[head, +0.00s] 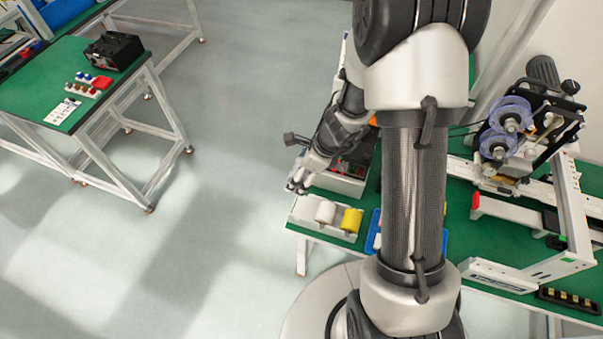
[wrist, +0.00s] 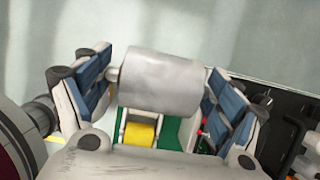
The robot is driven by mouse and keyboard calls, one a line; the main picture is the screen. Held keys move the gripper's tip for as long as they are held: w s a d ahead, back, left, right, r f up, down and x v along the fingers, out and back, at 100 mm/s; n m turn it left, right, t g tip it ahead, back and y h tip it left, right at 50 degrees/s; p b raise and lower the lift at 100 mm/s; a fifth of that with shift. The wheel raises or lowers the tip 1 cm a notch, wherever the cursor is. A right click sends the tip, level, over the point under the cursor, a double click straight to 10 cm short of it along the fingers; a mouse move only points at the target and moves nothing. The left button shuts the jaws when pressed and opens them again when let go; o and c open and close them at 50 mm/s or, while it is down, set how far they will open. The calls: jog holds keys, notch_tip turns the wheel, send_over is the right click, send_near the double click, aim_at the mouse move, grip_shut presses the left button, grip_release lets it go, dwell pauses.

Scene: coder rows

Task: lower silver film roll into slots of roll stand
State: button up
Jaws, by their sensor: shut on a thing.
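The silver film roll (wrist: 160,83) is a pale grey cylinder lying level across the wrist view. My gripper (wrist: 158,88) is shut on its two ends, with a blue-padded finger at each side. In the head view my gripper (head: 299,181) is by the left end of the bench, above the roll stand. The white roll stand (head: 302,214) holds a white roll (head: 325,212) and a yellow roll (head: 350,220). In the wrist view the yellow roll (wrist: 140,133) shows below the silver roll, which hides part of the stand.
The green bench (head: 457,205) carries a blue tray (head: 372,235), partly behind my arm, and a machine with clear purple reels (head: 505,130) at right. A box with dark contents (head: 345,180) stands just behind the stand. Open floor lies left, with another green table (head: 60,75) beyond.

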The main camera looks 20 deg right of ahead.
aim_at(298, 167)
jog(key=shift+r+p, duration=1.95)
jog(key=shift+r, duration=0.35)
jog(key=shift+f, duration=0.1)
